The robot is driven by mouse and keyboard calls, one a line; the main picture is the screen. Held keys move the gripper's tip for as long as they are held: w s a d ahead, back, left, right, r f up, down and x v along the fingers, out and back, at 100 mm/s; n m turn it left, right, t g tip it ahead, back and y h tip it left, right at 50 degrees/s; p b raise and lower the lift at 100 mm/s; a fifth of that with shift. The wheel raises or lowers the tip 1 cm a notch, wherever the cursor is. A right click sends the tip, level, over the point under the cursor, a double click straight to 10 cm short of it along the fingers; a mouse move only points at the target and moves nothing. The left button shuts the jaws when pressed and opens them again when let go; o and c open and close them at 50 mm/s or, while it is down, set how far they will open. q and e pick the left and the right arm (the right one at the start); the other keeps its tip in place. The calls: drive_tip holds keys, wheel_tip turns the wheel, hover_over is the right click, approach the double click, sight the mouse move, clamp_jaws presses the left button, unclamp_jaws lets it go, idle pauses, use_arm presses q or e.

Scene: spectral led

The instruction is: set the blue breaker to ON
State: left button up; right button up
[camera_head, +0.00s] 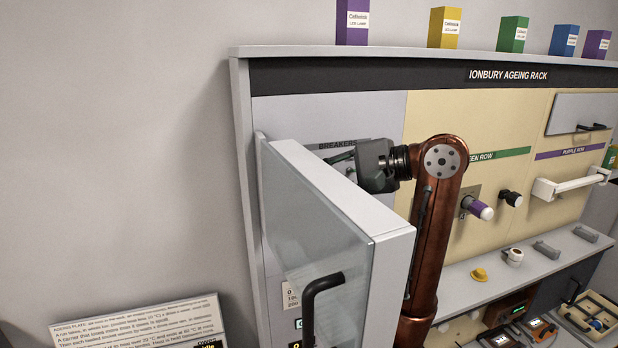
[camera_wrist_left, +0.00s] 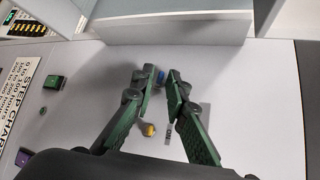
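The blue breaker (camera_wrist_left: 161,76) shows as a small blue tip between my left gripper's fingertips in the left wrist view, partly hidden by them. My left gripper (camera_wrist_left: 163,78) has its green fingers close together with a narrow gap. I cannot make out contact with the blue breaker or its setting. In the head view my left gripper (camera_head: 341,157) reaches in behind the open cabinet door, just below the BREAKERS label (camera_head: 338,145). The door hides the breakers there. My right gripper is in neither view.
The glass-fronted door (camera_head: 310,215) with a black handle (camera_head: 312,300) stands open left of my arm. In the wrist view a yellow knob (camera_wrist_left: 149,130), a green block (camera_wrist_left: 54,82) and a purple block (camera_wrist_left: 23,157) sit on the panel. A shelf lies at right.

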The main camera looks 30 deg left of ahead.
use_arm(q)
drive_tip(key=shift+o, duration=0.8)
drive_tip(key=s+v, duration=0.1)
drive_tip(key=v, duration=0.6)
drive_tip(key=shift+w+d, duration=0.3)
drive_tip(key=shift+w, duration=0.2)
drive_tip(key=shift+r, duration=0.1)
drive_tip(key=shift+c, duration=0.2)
idle(0.4)
